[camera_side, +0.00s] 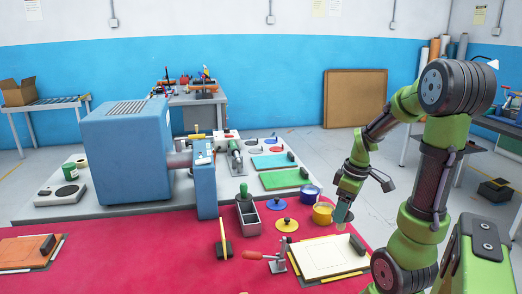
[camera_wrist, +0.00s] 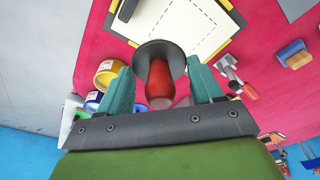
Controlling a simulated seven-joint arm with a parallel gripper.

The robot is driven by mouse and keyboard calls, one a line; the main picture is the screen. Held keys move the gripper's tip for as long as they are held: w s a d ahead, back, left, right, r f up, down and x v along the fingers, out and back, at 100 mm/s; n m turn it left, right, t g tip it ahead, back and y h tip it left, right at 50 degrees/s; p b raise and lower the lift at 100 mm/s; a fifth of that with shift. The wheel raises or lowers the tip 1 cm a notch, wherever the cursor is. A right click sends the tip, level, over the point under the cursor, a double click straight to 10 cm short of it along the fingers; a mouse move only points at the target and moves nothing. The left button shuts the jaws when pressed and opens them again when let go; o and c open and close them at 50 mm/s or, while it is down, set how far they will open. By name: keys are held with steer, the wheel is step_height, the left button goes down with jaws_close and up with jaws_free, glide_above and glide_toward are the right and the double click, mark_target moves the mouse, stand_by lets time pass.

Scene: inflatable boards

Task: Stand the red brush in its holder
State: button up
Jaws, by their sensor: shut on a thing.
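In the wrist view, the teal fingers of my gripper (camera_wrist: 160,88) are shut on the red handle of the red brush (camera_wrist: 159,80). A dark round disc shows at the brush's far end. In the side view my gripper (camera_side: 342,212) is low over the right part of the red table, beside the yellow pot; the brush cannot be made out there. A grey box with compartments (camera_side: 247,218), which looks like the holder, stands left of my gripper. A green-handled thing stands in its back part, and its front part looks empty.
A white board (camera_side: 325,258) lies in front of my gripper. A yellow pot (camera_side: 322,213) and a blue pot (camera_side: 310,194) stand close by. A red-handled clamp (camera_side: 270,258) and a yellow-handled brush (camera_side: 223,246) are nearer the middle. A large blue machine (camera_side: 135,150) stands behind left.

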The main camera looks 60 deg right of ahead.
steer(key=shift+w+a+f+n, duration=0.2)
steer(key=shift+w+a+n, duration=0.1)
steer(key=shift+w, duration=0.25)
steer(key=shift+w+a+f+n, duration=0.2)
steer(key=shift+w+a, duration=0.05)
steer(key=shift+w, duration=0.25)
steer(key=w+a+r, duration=0.2)
steer(key=w, duration=1.1)
steer(key=w+a+r, duration=0.2)
steer(key=w, duration=1)
steer(key=shift+m, duration=0.5)
steer(key=shift+f, duration=5.1)
steer(key=shift+f, duration=0.1)
steer(key=shift+f, duration=0.55)
